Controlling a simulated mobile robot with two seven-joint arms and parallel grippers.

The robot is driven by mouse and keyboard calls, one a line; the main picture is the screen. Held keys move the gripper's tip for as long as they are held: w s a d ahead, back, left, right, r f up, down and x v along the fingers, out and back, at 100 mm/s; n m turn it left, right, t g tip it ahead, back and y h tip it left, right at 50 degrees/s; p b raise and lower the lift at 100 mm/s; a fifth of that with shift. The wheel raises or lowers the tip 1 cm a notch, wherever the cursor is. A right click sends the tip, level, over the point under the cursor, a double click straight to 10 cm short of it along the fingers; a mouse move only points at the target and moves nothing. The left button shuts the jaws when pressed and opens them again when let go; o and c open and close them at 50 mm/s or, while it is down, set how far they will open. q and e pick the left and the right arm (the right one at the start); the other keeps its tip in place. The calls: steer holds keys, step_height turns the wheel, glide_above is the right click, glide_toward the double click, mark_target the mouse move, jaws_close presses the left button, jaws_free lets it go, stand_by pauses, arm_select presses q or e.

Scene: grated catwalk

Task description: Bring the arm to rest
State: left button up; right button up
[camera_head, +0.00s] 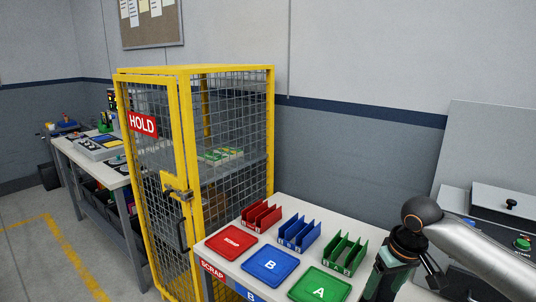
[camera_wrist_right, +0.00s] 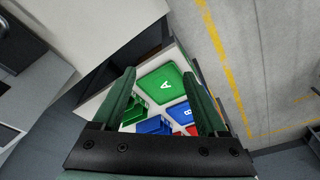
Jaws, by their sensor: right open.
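My right gripper (camera_head: 385,280) is at the lower right of the head view, beside the right end of the sorting table. Its green-sided fingers (camera_wrist_right: 163,85) stand apart with nothing between them in the wrist view. Beyond the fingertips lie the green tray A (camera_wrist_right: 164,87) and the blue tray B (camera_wrist_right: 186,114), apart from the gripper. My right arm (camera_head: 480,252) comes in from the right edge. My left gripper is not in view.
The table holds a red scrap tray (camera_head: 231,243), blue tray (camera_head: 269,266), green tray (camera_head: 320,285) and red (camera_head: 261,217), blue (camera_head: 299,234) and green (camera_head: 343,254) racks. A yellow mesh cage (camera_head: 180,130) stands behind left. A grey machine (camera_head: 510,205) is at right.

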steer(key=s+a+f+n+t+y, duration=0.15)
steer(key=s+a+f, duration=0.25)
steer(key=a+f, duration=0.55)
steer(key=s+a+f+n+t+y, duration=0.1)
steer(key=s+a+f+t+y, duration=0.2)
steer(key=a+f, duration=0.65)
steer(key=s+d+f+m+t+h, duration=0.1)
steer(key=s+d+f, duration=0.3)
steer(key=s, duration=0.4)
steer(key=s+d+f+m+t+h, duration=0.1)
steer(key=s+d+f, duration=0.3)
steer(key=s, duration=0.5)
steer(key=shift+s+d+f+t+h, duration=0.15)
steer(key=shift+s+d+t+h, duration=0.15)
steer(key=shift+d, duration=0.2)
steer(key=shift+m, duration=0.25)
steer(key=shift+c, duration=0.3)
